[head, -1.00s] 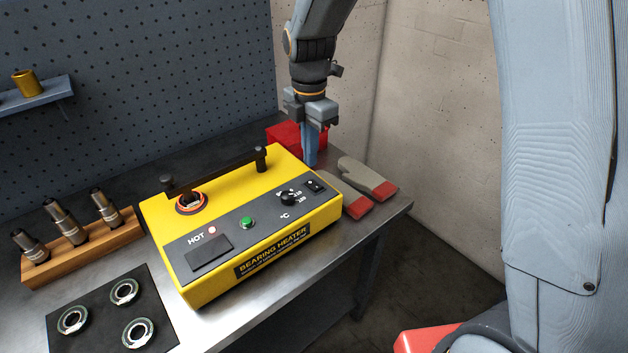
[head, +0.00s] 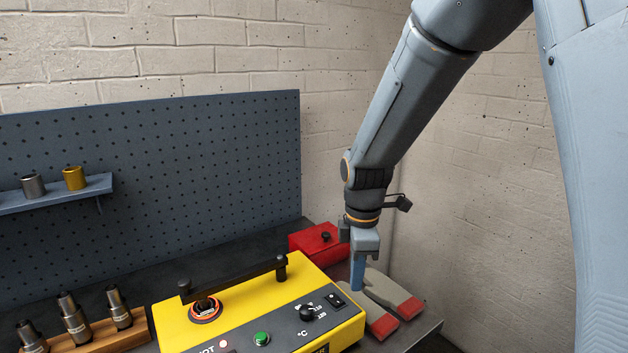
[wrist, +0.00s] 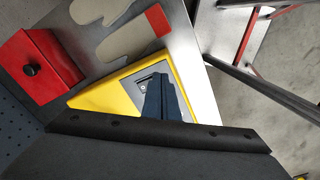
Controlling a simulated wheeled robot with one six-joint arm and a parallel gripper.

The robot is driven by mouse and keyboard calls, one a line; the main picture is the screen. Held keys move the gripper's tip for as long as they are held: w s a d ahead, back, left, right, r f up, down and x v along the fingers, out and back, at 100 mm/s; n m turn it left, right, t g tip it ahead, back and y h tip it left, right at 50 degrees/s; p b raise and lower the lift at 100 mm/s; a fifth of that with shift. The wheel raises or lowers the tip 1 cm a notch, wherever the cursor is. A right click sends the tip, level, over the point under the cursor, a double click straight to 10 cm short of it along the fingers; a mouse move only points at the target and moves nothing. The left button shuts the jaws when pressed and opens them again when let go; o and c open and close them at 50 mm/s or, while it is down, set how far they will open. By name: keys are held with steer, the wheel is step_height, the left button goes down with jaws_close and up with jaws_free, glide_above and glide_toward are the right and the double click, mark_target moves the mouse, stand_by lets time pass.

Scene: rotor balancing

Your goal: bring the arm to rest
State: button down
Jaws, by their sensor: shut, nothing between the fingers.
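My gripper (head: 358,275) is shut and empty, its blue fingers pointing down. In the head view it hangs at the right end of the yellow bearing heater (head: 270,300), in front of the red box. The wrist view shows the shut blue fingers (wrist: 162,98) over the heater's grey panel (wrist: 150,80). I cannot tell the exact gap between fingertips and heater. My arm reaches down from the upper right in the head view.
A red box (head: 312,243) stands behind the heater. Grey and red gloves (head: 385,300) lie right of it. A wooden block (head: 100,338) with several dark cylinders stands left. A shelf (head: 60,195) holds two cups on the pegboard (head: 190,180). A brick wall closes the back.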

steer(key=s+d+f+m+b, duration=0.2)
steer(key=s+d+m, duration=0.3)
steer(key=m, duration=0.4)
steer(key=s+d+f+m+t+b, duration=0.1)
steer(key=s+d+f+m+b, duration=0.1)
steer(key=s+d+f+m, duration=0.2)
steer(key=s+d+m, duration=0.1)
steer(key=s+m, duration=0.2)
steer(key=m, duration=0.2)
steer(key=shift+f+b, duration=0.2)
steer(key=shift+b, duration=0.1)
